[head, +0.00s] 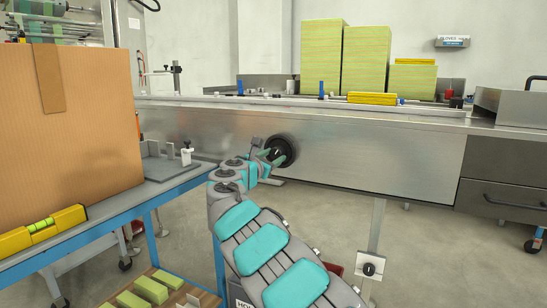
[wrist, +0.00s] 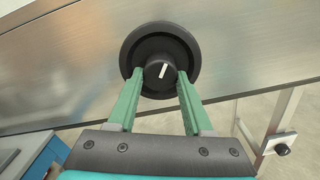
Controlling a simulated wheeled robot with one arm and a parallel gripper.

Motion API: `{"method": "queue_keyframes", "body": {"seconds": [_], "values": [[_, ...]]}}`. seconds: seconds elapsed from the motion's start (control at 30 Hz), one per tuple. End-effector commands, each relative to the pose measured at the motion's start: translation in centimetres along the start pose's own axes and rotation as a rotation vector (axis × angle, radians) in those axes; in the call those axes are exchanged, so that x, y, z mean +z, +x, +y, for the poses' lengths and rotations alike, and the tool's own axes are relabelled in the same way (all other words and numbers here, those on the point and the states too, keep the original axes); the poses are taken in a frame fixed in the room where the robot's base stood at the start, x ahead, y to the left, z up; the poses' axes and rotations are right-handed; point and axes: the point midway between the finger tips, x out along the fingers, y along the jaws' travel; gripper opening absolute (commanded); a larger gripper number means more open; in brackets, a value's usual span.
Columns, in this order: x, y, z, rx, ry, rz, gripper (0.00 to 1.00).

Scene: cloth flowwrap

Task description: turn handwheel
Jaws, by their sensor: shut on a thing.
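The black handwheel (head: 287,146) is mounted on the front steel panel of the machine. In the wrist view the handwheel (wrist: 186,48) is a round black disc with a raised hub (wrist: 160,73) bearing a white line, tilted slightly right of upright. My gripper (wrist: 161,80) has its two green fingers on either side of the hub, shut on it. In the head view my gripper (head: 280,158) reaches the wheel from the left and front, and my arm covers part of the area below it.
Yellow-green stacks (head: 365,60) stand on the machine's top. A steel post with a black knob (head: 369,268) stands below the panel.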

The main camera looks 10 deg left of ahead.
Motion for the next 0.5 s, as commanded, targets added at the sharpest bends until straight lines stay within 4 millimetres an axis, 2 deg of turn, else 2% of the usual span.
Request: {"method": "queue_keyframes", "body": {"seconds": [0.5], "values": [[-0.43,0.03,0.16,0.001,0.494,0.003,0.00]]}}
